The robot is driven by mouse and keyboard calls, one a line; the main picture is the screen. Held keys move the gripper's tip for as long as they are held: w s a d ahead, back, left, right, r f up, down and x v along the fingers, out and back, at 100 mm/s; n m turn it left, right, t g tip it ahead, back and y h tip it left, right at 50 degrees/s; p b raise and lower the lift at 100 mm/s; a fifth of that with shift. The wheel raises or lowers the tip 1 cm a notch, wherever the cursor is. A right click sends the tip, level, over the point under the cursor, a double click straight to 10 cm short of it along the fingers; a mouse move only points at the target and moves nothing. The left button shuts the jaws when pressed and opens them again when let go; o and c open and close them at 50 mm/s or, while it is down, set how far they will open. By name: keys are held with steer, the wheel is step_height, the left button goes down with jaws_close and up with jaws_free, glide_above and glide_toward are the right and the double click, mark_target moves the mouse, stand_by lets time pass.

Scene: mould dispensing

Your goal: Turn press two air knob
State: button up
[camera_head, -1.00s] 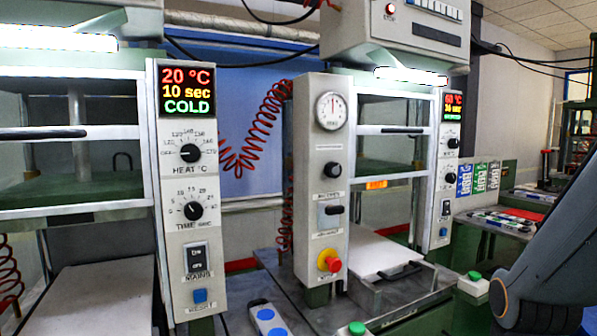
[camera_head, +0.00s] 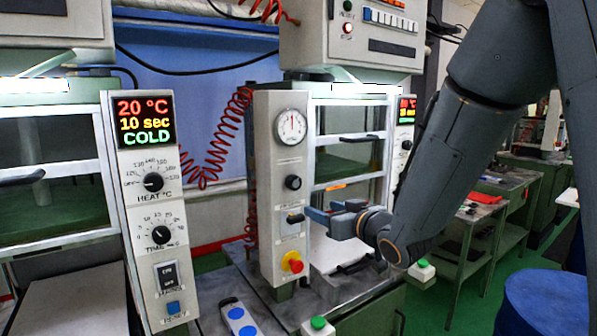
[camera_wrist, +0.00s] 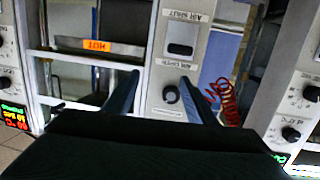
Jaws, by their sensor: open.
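The press two air knob (camera_head: 294,218) is a small black lever on the grey control column (camera_head: 266,150), between the AIR labels, below a round black knob (camera_head: 293,182) and a pressure gauge (camera_head: 291,126). The lever points right. My gripper (camera_head: 318,213) is open and empty just right of the lever; whether it touches cannot be told. In the wrist view, turned upside down, the air knob (camera_wrist: 180,50) lies beyond the fingertips of my gripper (camera_wrist: 160,77), and the round knob (camera_wrist: 171,94) shows between the fingers.
A red and yellow stop button (camera_head: 292,262) sits below the air knob. Press one's control panel (camera_head: 160,200) stands to the left, with heat and time dials. A coiled red hose (camera_head: 225,140) hangs between the presses. A blue drum (camera_head: 545,300) stands at the lower right.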

mark_target(296, 184)
steer(key=shift+w+a+r+n+t+y+p, duration=0.15)
steer(key=shift+w+a+r+y+p, duration=0.25)
steer(key=shift+w+a+r+p, duration=0.5)
steer(key=shift+w+a+r+n+t+y+p, duration=0.1)
steer(key=shift+w+a+r+n+y+p, duration=0.4)
steer(key=shift+w+a, duration=0.75)
steer(key=shift+w+a+r+m+t+y+p, duration=0.1)
steer(key=shift+w+a+r+y+p, duration=0.25)
steer(key=shift+w+a+r, duration=0.75)
steer(key=shift+s+a+f, duration=0.2)
steer(key=shift+s+a, duration=0.05)
steer(key=shift+s, duration=0.05)
steer(key=c, duration=1)
steer(key=shift+c, duration=0.2)
steer(key=shift+m, duration=2.75)
